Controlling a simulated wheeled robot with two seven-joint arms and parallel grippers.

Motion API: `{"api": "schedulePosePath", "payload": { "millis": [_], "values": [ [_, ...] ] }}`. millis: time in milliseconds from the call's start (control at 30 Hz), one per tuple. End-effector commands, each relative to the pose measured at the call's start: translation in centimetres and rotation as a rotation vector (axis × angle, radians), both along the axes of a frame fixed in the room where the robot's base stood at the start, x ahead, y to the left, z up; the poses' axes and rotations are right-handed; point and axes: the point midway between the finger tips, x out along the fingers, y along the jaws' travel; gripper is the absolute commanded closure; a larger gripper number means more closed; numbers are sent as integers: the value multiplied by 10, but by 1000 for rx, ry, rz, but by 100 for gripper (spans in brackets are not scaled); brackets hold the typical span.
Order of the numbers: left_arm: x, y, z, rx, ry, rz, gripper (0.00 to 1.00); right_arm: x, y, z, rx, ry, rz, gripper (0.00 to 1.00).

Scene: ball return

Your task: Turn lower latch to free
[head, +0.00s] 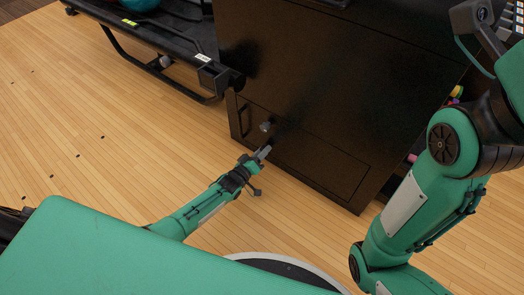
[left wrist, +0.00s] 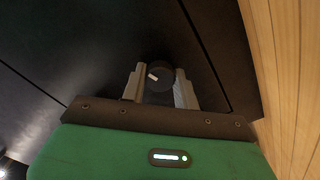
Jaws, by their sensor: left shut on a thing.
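The lower latch is a round dark knob with a short white mark, seen in the left wrist view (left wrist: 158,76) on the front of the black cabinet (head: 335,70). My left gripper (head: 265,151) reaches the low front panel of the cabinet. In the left wrist view, its two grey fingers (left wrist: 158,84) stand on either side of the knob and are shut on it. The white mark points up and left in that view.
A black rack (head: 180,45) with a teal ball (head: 140,4) stands left of the cabinet. A dark handle (head: 243,120) sits on the low panel, left of my gripper. A small grey piece (head: 266,127) shows just above the fingers.

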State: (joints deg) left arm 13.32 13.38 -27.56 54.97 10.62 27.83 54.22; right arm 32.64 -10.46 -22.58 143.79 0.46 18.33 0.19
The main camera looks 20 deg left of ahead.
Motion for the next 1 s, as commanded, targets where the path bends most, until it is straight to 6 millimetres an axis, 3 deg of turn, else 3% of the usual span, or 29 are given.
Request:
{"api": "schedulePosePath", "payload": {
  "millis": [433, 1000],
  "values": [
    [0, 0, -1, 262, -92, 1, 92, 4, -1, 3, 1, 15, 1, 64],
    [0, 0, -1, 323, -115, -1, 92, 2, -1, 5, -1, 6, -1, 64]
  ]
}}
